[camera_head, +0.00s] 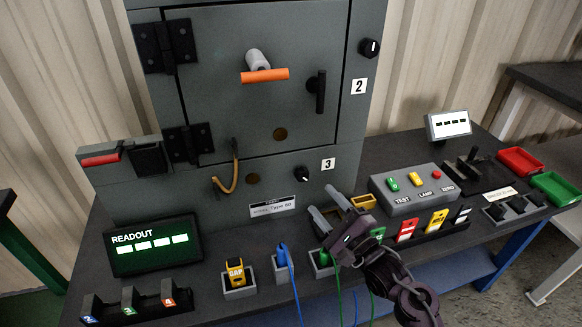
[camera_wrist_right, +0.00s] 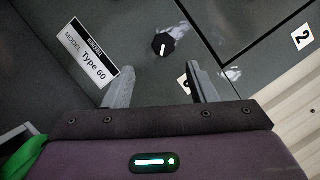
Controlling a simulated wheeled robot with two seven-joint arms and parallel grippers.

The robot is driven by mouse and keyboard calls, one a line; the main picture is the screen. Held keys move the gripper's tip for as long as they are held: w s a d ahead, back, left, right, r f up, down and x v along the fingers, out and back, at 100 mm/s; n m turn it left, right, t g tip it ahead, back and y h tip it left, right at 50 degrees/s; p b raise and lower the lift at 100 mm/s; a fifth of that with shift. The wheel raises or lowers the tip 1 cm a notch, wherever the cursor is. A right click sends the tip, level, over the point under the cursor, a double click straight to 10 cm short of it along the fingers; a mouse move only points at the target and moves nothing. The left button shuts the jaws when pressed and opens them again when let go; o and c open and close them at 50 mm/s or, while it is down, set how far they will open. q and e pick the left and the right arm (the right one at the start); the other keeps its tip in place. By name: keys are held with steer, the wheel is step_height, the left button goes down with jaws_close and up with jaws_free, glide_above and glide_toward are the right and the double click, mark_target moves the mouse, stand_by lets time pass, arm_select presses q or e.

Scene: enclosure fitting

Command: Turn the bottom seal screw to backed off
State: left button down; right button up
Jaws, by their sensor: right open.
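The bottom seal screw looks to be the black round knob (camera_head: 302,174) with a white line, low on the grey enclosure's front, beside the label 3. In the wrist view the same knob (camera_wrist_right: 163,45) is ahead of and between my right fingertips, apart from them. My right gripper (camera_head: 327,204) is open and empty, below and right of the knob, pointing up at the enclosure. In the wrist view both fingers of the right gripper (camera_wrist_right: 160,75) show spread apart. A second black knob (camera_head: 369,48) sits higher, by the label 2. My left gripper is not in view.
The model plate (camera_head: 272,206) is left of my right gripper. A grey button box (camera_head: 412,190) stands to its right. Connectors in holders, including a blue plug (camera_head: 283,258), line the bench front. A hose (camera_head: 234,168) hangs on the enclosure. A readout (camera_head: 153,245) stands at left.

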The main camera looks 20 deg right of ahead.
mark_target(304, 178)
steer(key=x, duration=0.8)
steer(key=shift+s+r+b, duration=0.15)
steer(key=shift+r+b, duration=0.1)
steer(key=shift+b, duration=0.1)
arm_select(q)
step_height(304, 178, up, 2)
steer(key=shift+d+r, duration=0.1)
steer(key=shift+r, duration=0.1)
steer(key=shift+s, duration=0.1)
arm_select(e)
steer(key=c, duration=1)
